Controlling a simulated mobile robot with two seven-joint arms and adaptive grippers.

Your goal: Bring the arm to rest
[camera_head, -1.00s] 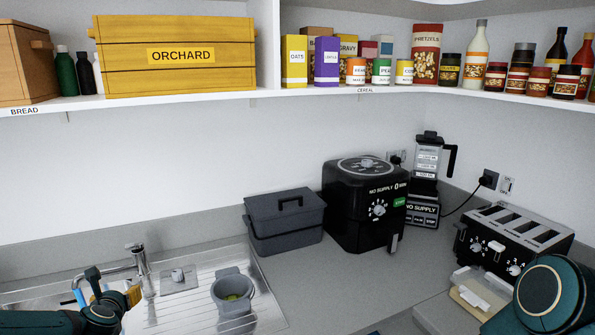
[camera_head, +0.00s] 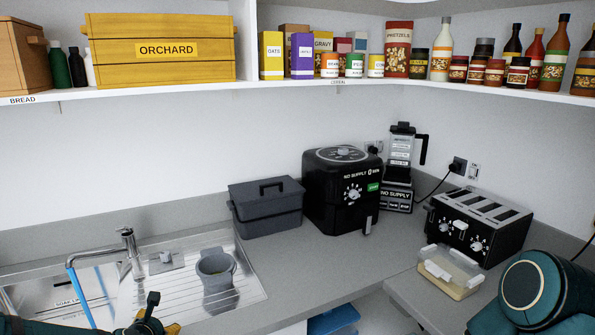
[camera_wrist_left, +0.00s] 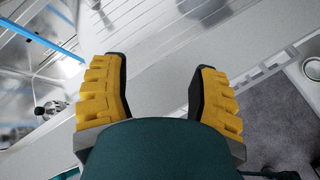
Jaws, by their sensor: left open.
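My left gripper (camera_head: 158,324) is at the bottom edge of the head view, in front of the sink, and mostly cut off. In the left wrist view its two yellow-padded fingers (camera_wrist_left: 160,68) stand wide apart with nothing between them. A pale metallic surface lies below them; I cannot tell how far away it is. My right arm shows only as a dark teal link (camera_head: 540,295) at the lower right of the head view. Its gripper is out of the picture.
A tap (camera_head: 128,245) has a blue stream (camera_head: 80,293) below its spout. A grey cup-like container (camera_head: 216,265) stands on the drainboard. A grey lidded box (camera_head: 266,208), a black air fryer (camera_head: 341,190), a toaster (camera_head: 480,228) and a clear-lidded container (camera_head: 450,268) stand on the counter.

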